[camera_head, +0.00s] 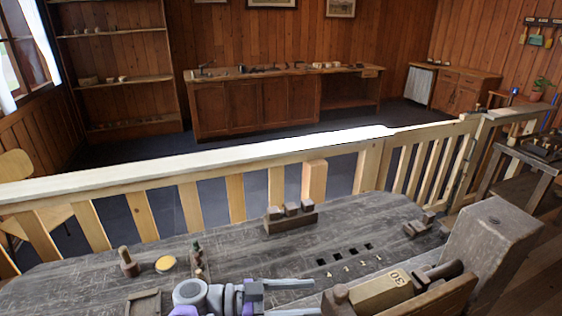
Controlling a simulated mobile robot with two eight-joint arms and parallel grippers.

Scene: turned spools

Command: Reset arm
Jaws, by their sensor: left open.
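My left gripper (314,298) reaches in low over the front of the grey worn workbench (225,248). Its two pale fingers point right and are apart, with nothing seen between them. My right gripper is not in view.
A rack of small blocks (290,220) stands at the bench's back. Several square holes with small labels (345,253) lie mid-bench. A large wooden block (490,245) rises at right. A pale railing (240,168) runs behind. The bench's middle is mostly clear.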

